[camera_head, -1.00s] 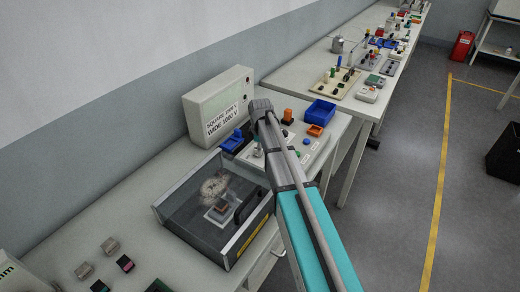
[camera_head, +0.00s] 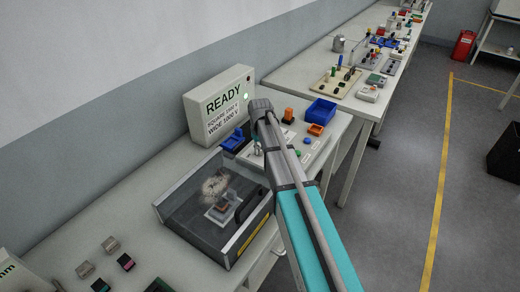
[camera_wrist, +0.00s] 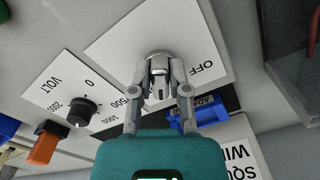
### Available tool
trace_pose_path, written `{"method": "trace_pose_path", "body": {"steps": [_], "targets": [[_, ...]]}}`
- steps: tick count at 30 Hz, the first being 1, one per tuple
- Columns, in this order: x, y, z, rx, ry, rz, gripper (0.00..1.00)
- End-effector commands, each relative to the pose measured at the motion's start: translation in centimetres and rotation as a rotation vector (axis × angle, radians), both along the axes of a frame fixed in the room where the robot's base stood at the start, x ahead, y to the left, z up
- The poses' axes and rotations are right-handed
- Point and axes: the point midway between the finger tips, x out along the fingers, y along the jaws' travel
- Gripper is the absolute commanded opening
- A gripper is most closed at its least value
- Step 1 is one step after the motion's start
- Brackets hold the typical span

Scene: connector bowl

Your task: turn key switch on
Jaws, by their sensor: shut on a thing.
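The key switch (camera_wrist: 159,56) is a round silver lock on a white plate (camera_wrist: 118,38) in the wrist view. An upside-down OFF label (camera_wrist: 203,67) is printed on the plate. My gripper (camera_wrist: 161,74) has a finger on each side of the metal key (camera_wrist: 159,88) and is shut on it at the switch. In the head view my gripper (camera_head: 256,146) points down at the panel, and my arm hides most of the switch.
A black VOLT knob (camera_wrist: 82,108) and an orange part (camera_wrist: 45,148) lie beside the switch plate. A blue connector (camera_head: 233,140), a blue bin (camera_head: 320,111) and a clear-lidded test box (camera_head: 215,200) stand close around my gripper.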

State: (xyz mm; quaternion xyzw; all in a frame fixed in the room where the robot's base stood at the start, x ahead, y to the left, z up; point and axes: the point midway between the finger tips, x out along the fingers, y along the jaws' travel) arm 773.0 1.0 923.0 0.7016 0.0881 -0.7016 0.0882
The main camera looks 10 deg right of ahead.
Motion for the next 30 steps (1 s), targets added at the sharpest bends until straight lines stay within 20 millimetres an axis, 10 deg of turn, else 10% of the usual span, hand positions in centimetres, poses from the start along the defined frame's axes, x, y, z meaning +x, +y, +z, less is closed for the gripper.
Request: {"method": "trace_pose_path", "body": {"steps": [28, 30], "targets": [[-0.05, 0.21, -0.01, 0.0, 0.0, -0.267, 0.0], [-0.05, 0.21, -0.01, 0.001, 0.001, -0.267, 0.34]]}}
